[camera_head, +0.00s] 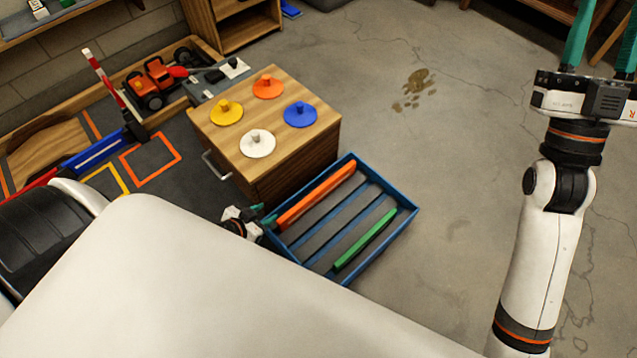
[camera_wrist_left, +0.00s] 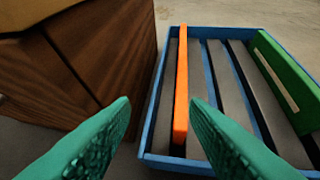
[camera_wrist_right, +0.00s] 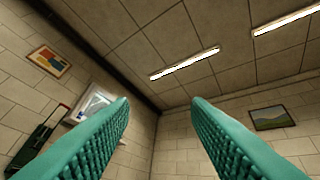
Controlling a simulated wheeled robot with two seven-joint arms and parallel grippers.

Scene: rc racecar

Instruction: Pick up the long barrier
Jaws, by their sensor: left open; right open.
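An orange bar (camera_head: 316,196) and a green bar (camera_head: 365,240) lie apart in a blue tray (camera_head: 401,221) on the floor. The orange bar looks a little longer. In the left wrist view the orange bar (camera_wrist_left: 181,85) stands on its narrow side near the tray's left wall, with the green bar (camera_wrist_left: 283,75) at the right. My left gripper (camera_head: 266,215) is open and empty at the tray's near-left corner, close to the orange bar's near end; my arm cover hides part of it. My right gripper (camera_head: 603,40) is open and empty, raised at the right, fingers pointing up.
A wooden cabinet (camera_head: 300,152) with several coloured knobbed discs on top stands right beside the tray and my left gripper. A track mat with a red car (camera_head: 157,80), a blue barrier (camera_head: 95,152) and a striped pole lies at the left.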

